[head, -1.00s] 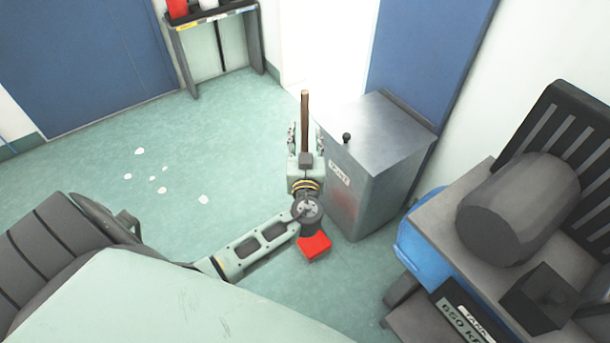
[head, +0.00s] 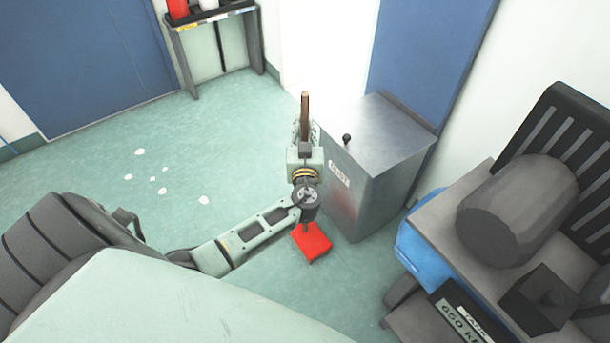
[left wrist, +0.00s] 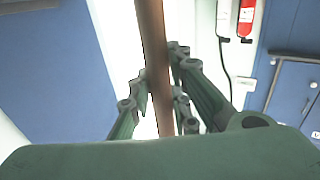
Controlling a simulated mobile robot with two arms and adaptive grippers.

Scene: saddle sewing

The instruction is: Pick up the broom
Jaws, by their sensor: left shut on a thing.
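The broom has a brown wooden handle (head: 305,106) that stands upright beside the grey metal cabinet, and a red head (head: 311,242) low down at the floor. My left gripper (head: 303,132) is at the upper part of the handle, in front of the cabinet's left side. In the left wrist view the handle (left wrist: 153,60) runs between the fingers (left wrist: 160,95), which are shut on it. My left wrist and arm hide the middle of the broom. I cannot tell whether the red head touches the floor. My right gripper is not in view.
The metal cabinet (head: 380,135) stands close on the right of the broom. A bench with a grey cylinder (head: 518,210) and a blue item (head: 422,245) are further right. White scraps (head: 163,190) lie on the open green floor to the left.

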